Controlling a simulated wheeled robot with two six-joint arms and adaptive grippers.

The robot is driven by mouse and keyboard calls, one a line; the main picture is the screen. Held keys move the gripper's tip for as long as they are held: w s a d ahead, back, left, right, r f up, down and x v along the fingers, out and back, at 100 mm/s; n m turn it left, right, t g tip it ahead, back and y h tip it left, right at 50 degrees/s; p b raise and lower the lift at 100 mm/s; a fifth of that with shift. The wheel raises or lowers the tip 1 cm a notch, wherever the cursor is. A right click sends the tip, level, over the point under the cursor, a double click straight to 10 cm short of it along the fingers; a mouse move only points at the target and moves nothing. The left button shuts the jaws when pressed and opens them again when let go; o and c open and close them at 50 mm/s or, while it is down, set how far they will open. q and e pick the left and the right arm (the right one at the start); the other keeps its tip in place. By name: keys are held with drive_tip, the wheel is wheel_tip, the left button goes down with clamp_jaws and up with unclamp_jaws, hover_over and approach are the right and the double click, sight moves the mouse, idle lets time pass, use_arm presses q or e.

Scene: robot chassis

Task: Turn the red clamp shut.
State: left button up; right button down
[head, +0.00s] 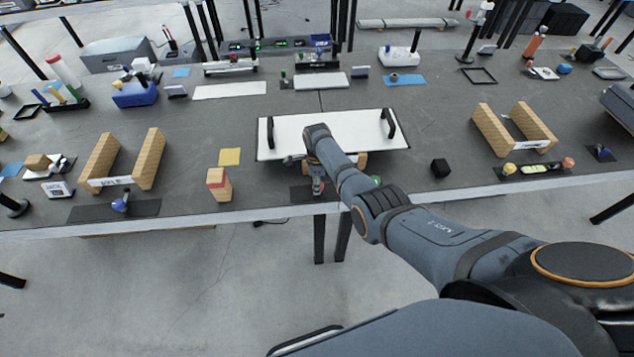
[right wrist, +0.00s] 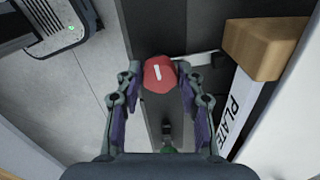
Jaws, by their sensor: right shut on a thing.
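The red clamp's knob (right wrist: 159,74) shows in the right wrist view as a red, faceted round cap with a short white line, which runs almost up and down there, slightly tilted. My right gripper (right wrist: 160,80) has one finger on each side of the knob and is shut on it. In the head view my right gripper (head: 317,178) is at the table's front edge, just in front of the white plate (head: 285,146), and the arm and gripper hide most of the clamp. My left gripper is not in view.
The white plate has two black handles and rests partly on wooden blocks. A green knob (head: 376,180) stands just right of my forearm. The table's front edge is close.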

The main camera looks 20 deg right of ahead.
drive_tip(key=shift+d+m, duration=0.1)
drive_tip(key=shift+m, duration=0.5)
drive_tip(key=c, duration=0.8)
unclamp_jaws()
wheel_tip(320, 180, up, 12)
drive_tip(key=shift+r, duration=0.1)
